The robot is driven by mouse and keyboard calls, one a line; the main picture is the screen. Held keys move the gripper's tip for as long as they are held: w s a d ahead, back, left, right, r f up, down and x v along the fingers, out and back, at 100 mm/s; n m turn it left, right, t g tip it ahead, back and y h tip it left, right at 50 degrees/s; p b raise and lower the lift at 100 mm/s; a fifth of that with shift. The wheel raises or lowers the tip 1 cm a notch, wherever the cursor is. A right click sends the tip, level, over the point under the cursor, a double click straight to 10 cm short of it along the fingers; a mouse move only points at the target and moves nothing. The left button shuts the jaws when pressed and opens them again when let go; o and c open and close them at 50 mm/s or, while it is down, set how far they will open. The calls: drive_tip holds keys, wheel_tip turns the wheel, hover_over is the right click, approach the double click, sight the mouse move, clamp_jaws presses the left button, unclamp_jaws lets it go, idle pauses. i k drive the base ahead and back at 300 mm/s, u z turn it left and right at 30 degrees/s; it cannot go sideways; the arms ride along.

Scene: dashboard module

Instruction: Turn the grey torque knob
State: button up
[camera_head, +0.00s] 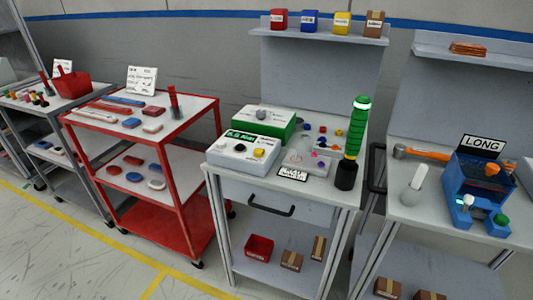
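A grey round knob (262,114) stands on top of the green-and-white box (278,129) at the back of the middle workbench. In front of it, a white box with a green label (237,161) carries a small dark grey knob (240,147) and a yellow button (258,153). No readable label shows which of these is the torque knob. A grey, round-ended lever (416,184) stands on the right bench beside a blue module (480,180) with a "LONG" sign. My gripper is not in view.
An orange-handled tool (422,154) lies on the right bench. A red cart (185,215) stands left. Floor in front is clear.

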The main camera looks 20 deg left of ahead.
sight(261, 114)
drive_tip(key=k, duration=1.25)
drive_tip(key=u, duration=0.55)
drive_tip(key=i, duration=1.05)
drive_tip(key=u, duration=0.45)
drive_tip(key=i, duration=1.3)
drive_tip(key=z, duration=0.05)
